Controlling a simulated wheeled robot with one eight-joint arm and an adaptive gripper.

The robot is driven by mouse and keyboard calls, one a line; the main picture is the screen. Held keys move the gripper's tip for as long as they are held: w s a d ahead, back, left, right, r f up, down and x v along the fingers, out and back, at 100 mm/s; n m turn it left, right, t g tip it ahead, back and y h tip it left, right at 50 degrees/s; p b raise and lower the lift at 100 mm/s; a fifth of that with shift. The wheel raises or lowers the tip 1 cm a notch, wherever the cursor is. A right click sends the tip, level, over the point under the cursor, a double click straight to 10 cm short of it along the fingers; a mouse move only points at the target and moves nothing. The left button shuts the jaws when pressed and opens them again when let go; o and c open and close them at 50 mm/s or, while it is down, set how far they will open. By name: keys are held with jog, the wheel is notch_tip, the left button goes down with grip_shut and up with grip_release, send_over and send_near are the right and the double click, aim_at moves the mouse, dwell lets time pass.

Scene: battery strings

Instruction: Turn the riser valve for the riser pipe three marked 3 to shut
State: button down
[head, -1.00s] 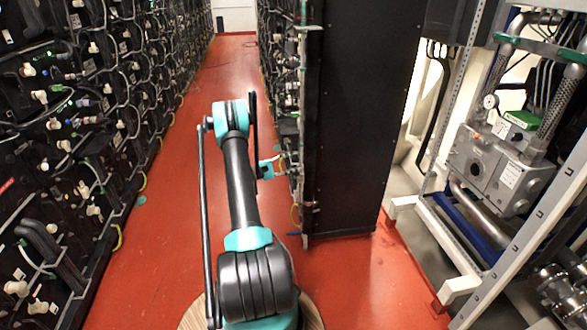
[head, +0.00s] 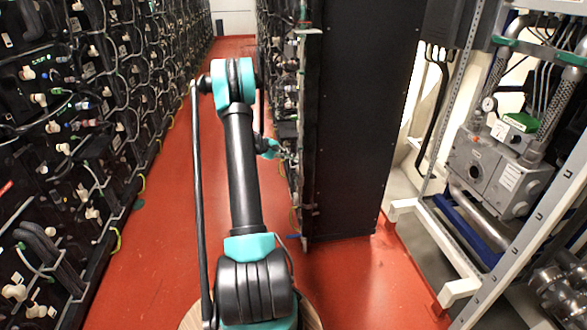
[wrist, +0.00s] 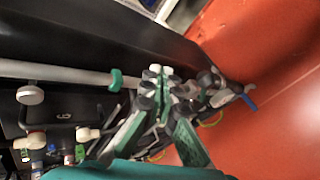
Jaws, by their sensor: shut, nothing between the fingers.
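My gripper (wrist: 165,92) is shut and empty in the wrist view. In the head view my gripper (head: 287,155) is small, beside the end of the middle battery row. A pale pipe (wrist: 55,72) with a green clamp (wrist: 116,80) runs along the dark cabinet, left of my fingers. A blue lever (wrist: 246,98) sits beyond the fingers to the right, at the end of grey fittings; I see no contact with it. I cannot tell which riser valve belongs to pipe three, and no number 3 is clearly readable.
A tall black cabinet end (head: 360,130) stands right of my arm. Battery racks (head: 90,120) line the left. The red aisle floor (head: 165,215) is clear. A white metal frame (head: 530,210) with a grey valve block (head: 490,165) stands at the far right.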

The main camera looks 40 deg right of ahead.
notch_tip(320, 180, up, 7)
jog(key=w+m+t+y, duration=0.2)
jog(key=m+t+y, duration=0.25)
jog(key=y, duration=0.35)
send_over(295, 179)
jog(key=w+d, duration=0.2)
jog(key=w, duration=0.3)
jog(key=a+x, duration=0.2)
jog(key=x, duration=0.8)
jog(key=s+f, duration=0.1)
jog(key=s+f+n, duration=0.1)
jog(key=shift+s+a+f, duration=0.3)
jog(key=shift+a, duration=0.1)
jog(key=shift+s+t, duration=0.15)
jog(key=shift+t, duration=0.1)
